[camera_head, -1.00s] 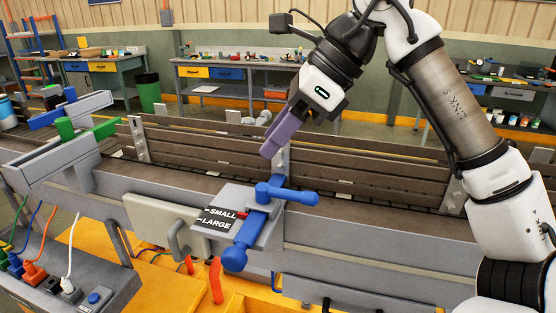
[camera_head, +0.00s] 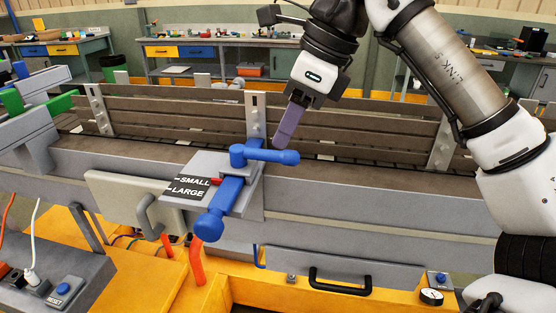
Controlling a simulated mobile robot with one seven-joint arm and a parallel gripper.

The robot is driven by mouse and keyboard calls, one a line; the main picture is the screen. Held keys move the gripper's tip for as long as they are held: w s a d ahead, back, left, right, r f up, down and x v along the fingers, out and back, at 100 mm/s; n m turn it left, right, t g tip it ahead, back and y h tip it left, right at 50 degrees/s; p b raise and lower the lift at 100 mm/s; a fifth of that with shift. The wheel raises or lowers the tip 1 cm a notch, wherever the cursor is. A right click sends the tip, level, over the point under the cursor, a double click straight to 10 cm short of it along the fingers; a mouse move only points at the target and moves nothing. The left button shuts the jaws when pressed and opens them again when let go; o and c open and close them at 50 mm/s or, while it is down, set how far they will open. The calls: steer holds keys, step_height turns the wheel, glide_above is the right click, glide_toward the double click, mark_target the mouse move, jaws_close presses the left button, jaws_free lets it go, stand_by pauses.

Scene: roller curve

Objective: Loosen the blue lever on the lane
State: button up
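The blue lever (camera_head: 266,155) sits on top of the clamp block on the lane's near rail, its handle pointing right. It joins a blue slide bar (camera_head: 222,198) with a round knob at its near end. A black SMALL / LARGE label (camera_head: 188,187) lies left of the bar, with a red pointer near SMALL. My gripper (camera_head: 284,143) hangs just above and behind the lever's right end, its purple fingers pointing down. The fingers overlap in this view, so their opening is hidden. I cannot tell whether they touch the lever.
The lane (camera_head: 350,188) runs across the picture with brown slatted guides behind. Green handles (camera_head: 50,103) stand at the left. A control box with a RESET button (camera_head: 63,290) is at the lower left. An orange frame with a black drawer handle (camera_head: 340,282) lies below.

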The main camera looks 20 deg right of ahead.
mark_target(274, 151)
steer(key=shift+b+x, duration=1.15)
steer(key=shift+x, duration=0.9)
jaws_close()
